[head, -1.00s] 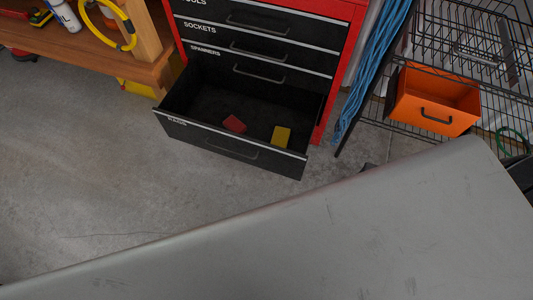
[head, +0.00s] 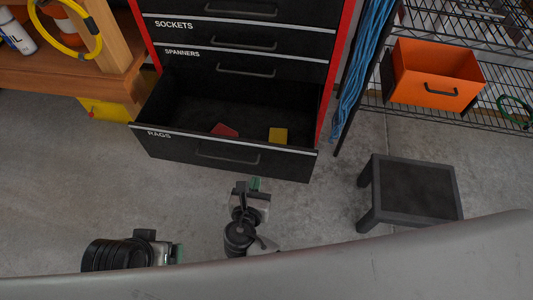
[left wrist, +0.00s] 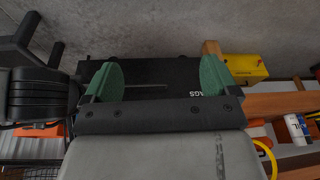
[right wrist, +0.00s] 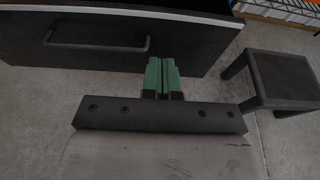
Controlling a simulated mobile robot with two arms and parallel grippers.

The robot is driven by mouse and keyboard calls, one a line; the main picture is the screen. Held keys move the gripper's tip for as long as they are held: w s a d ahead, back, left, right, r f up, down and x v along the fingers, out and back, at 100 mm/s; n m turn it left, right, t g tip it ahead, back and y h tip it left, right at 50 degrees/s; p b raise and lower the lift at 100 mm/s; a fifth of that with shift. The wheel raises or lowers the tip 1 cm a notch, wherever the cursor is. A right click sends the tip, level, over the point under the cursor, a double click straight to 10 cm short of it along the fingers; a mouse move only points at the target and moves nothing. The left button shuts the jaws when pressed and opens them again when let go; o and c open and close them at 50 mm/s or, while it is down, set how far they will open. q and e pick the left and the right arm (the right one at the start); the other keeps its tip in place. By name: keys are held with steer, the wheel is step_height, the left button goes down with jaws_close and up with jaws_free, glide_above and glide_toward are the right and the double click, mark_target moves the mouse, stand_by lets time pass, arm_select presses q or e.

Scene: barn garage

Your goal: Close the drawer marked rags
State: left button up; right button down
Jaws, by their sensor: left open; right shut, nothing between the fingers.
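The black drawer marked RAGS (head: 165,146) is the lowest of a red-framed tool chest and stands pulled out in the head view. A red item and a yellow block lie inside it. Its bar handle (head: 228,158) is on the front. My right gripper (head: 254,185) is shut and empty, just in front of the drawer front. In the right wrist view its green fingers (right wrist: 162,75) are together, below and right of the handle (right wrist: 97,47); contact cannot be told. My left gripper (left wrist: 159,78) is open and empty, with the drawer front beyond its fingers.
A black stool (head: 412,188) stands on the floor to the right. An orange bin (head: 437,75) sits on a wire rack, with blue rope (head: 362,75) beside it. A wooden bench (head: 75,62) and a yellow box (head: 108,109) are at the left. Floor before the drawer is otherwise open.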

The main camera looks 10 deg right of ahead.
steer(key=b, duration=0.2)
glide_toward(266, 146)
steer(key=f, duration=0.2)
steer(key=x, duration=0.2)
steer(key=r+b+x, duration=0.1)
steer(key=x, duration=0.3)
steer(key=shift+w+d+r, duration=0.1)
steer(key=shift+w+r, duration=0.1)
steer(key=shift+w, duration=0.15)
arm_select(q)
steer(key=w+d+r+t+h, duration=0.1)
steer(key=w+d+t, duration=0.1)
steer(key=w+t, duration=0.4)
steer(key=shift+w+d+h, duration=0.3)
steer(key=shift+w+d, duration=0.1)
steer(key=shift+w, duration=0.65)
arm_select(e)
steer(key=shift+w, duration=0.25)
steer(key=shift+w+d, duration=0.1)
